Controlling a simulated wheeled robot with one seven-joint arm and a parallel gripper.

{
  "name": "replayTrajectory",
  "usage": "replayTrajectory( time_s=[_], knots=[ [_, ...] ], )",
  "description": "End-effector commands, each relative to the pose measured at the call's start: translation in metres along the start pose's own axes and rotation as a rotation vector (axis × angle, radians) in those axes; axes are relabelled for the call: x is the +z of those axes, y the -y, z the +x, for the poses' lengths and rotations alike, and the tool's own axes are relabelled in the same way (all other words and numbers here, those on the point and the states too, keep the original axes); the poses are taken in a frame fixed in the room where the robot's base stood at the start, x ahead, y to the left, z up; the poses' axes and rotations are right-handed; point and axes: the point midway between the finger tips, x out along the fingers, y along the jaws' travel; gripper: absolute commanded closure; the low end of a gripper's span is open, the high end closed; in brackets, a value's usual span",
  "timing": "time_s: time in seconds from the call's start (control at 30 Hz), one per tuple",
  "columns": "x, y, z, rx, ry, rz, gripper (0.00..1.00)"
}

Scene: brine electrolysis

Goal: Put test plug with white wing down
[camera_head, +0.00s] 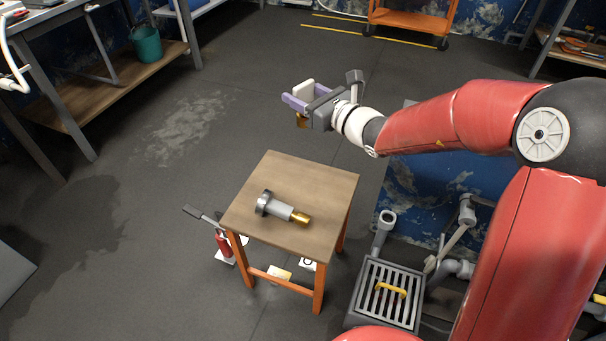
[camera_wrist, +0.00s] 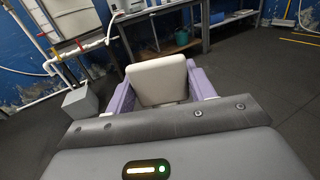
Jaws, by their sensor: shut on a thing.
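My gripper (camera_head: 299,97) is in the air above and beyond the far right of a small wooden stool. It is shut on the test plug with white wing (camera_head: 304,88), whose white wing stands between the purple fingers. A brass-coloured part of the plug shows just below the fingers. In the wrist view the white wing (camera_wrist: 158,80) fills the space between the two purple fingers (camera_wrist: 160,92); the rest of the plug is hidden behind it. The stool (camera_head: 322,177) has a wooden top and orange legs.
A grey and brass fitting (camera_head: 283,208) lies on the stool top, with bare wood around it. A floor drain grate (camera_head: 366,310) with a yellow handle is right of the stool. A workbench with a teal bucket (camera_head: 146,44) is at the back left.

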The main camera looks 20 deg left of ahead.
Motion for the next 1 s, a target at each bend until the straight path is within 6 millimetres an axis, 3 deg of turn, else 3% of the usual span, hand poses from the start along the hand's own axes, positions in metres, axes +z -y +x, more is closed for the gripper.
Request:
replayTrajectory(
  time_s=[0.17, 0.4, 0.6, 1.0],
  knots=[
    [-0.03, -0.003, 0.002, 0.005, -0.004, 0.008, 0.73],
    [-0.096, -0.003, 0.002, 0.004, -0.004, 0.009, 0.73],
    [-0.141, -0.003, 0.002, 0.003, -0.002, 0.006, 0.73],
    [-0.181, -0.003, 0.002, 0.004, -0.001, 0.004, 0.73]
  ],
)
